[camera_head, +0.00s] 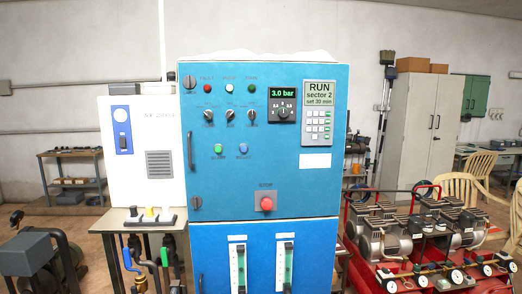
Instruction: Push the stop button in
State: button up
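The stop button (266,204) is a round red cap on a grey square plate, low on the door of the blue control cabinet (225,180). A small, blurred label sits just above it. From this front view I cannot tell how far the cap stands out. Nothing covers it. My gripper is not in view.
Above are a green button (219,148), a blue button (243,148), three knobs, a 3.0 bar display (283,93) and a panel reading RUN (319,88). A small table (120,220) stands left; red-framed machinery (405,255) stands right.

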aim_at(266, 203)
jog(key=i+j+u, duration=0.25)
jog(key=i+j, duration=0.2)
jog(key=i+j+u, duration=0.3)
jog(key=i+j, duration=0.15)
jog(key=j, duration=0.1)
